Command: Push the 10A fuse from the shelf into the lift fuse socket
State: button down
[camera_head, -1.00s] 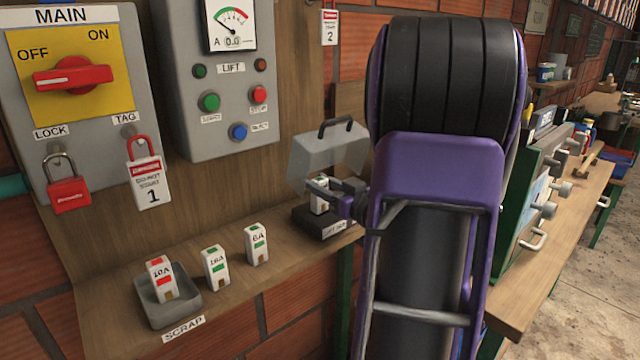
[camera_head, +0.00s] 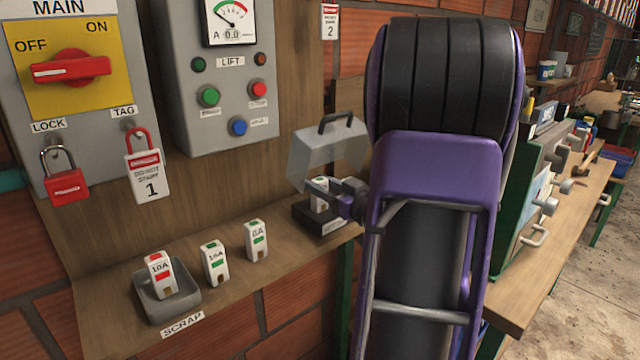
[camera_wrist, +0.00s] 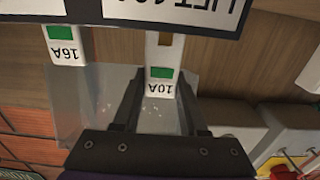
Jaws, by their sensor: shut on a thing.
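The 10A fuse with green marks (camera_wrist: 160,88) is white and sits between the fingers of my gripper (camera_wrist: 155,105), which is shut on it. In the head view this fuse (camera_head: 320,194) stands upright at the dark lift fuse socket (camera_head: 322,224) on the shelf (camera_head: 240,280). I cannot tell how deep it sits in the socket. My gripper (camera_head: 345,198) reaches it from the right, and my arm hides part of that area. The clear socket cover with a black handle (camera_head: 328,145) is raised above it.
A grey scrap tray (camera_head: 170,305) holds a 10A fuse with red marks (camera_head: 160,275). A 16A fuse (camera_head: 215,262) and a 6A fuse (camera_head: 256,240) stand on the shelf. The lift panel (camera_head: 220,90) and main switch box (camera_head: 70,100) are behind.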

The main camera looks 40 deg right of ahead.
jog(key=shift+f+b, duration=0.9)
jog(key=shift+f, duration=0.55)
dwell(1.5)
jog(key=shift+c, duration=1.8)
grip_release()
jog(key=shift+s, duration=0.1)
jog(key=s+d+p, duration=0.1)
jog(key=s, duration=1.6)
jog(key=shift+d, duration=0.15)
jog(key=shift+s, duration=0.1)
